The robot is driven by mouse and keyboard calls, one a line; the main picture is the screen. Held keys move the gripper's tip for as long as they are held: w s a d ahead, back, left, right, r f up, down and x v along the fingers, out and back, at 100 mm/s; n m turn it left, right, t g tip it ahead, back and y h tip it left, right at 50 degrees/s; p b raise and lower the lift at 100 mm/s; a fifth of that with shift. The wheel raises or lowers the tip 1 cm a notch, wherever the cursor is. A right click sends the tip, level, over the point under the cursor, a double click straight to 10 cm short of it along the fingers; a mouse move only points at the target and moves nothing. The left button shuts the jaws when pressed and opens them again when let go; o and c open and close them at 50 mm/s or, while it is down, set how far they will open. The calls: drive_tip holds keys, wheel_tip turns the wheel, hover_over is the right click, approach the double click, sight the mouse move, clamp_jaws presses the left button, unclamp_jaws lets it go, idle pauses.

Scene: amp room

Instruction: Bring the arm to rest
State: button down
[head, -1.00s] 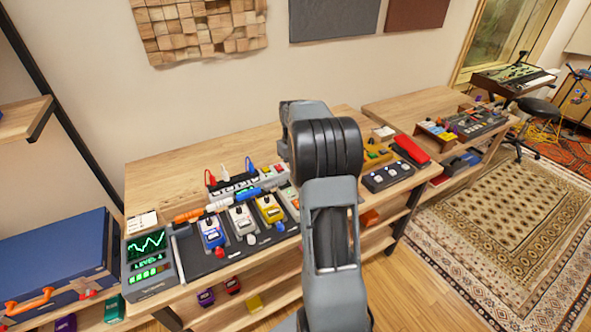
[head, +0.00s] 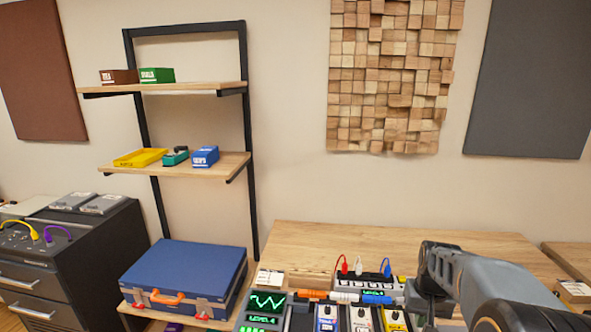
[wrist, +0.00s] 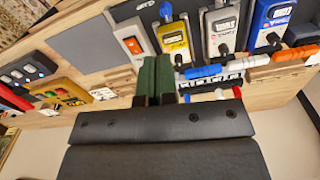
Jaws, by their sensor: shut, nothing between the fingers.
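My gripper (wrist: 154,78) shows in the wrist view with its green fingers together and nothing between them. It is over the wooden bench (wrist: 125,121), close to the row of pedals, and I cannot tell the exact gap. In the head view my arm (head: 480,283) reaches in from the lower right, bent over the bench (head: 300,238). The fingers cannot be made out there.
The pedals near the gripper include a yellow pedal (wrist: 174,38) and a blue pedal (wrist: 267,28). A screen unit (head: 262,309) stands left of them. A blue case (head: 185,276) and wall shelves (head: 190,165) are further left.

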drive_tip(key=s+a+r+n+t, duration=0.1)
drive_tip(key=s+a+r+t, duration=0.1)
drive_tip(key=s+a, duration=0.3)
drive_tip(key=s+a+r+n+t, duration=0.1)
drive_tip(key=s+a+r+n, duration=0.1)
drive_tip(key=s+a, duration=0.3)
drive_tip(key=a+r, duration=0.1)
drive_tip(key=a, duration=0.1)
drive_tip(key=shift+s+a+r+t, duration=0.3)
drive_tip(key=shift+a+t, duration=0.05)
drive_tip(key=shift+t, duration=0.05)
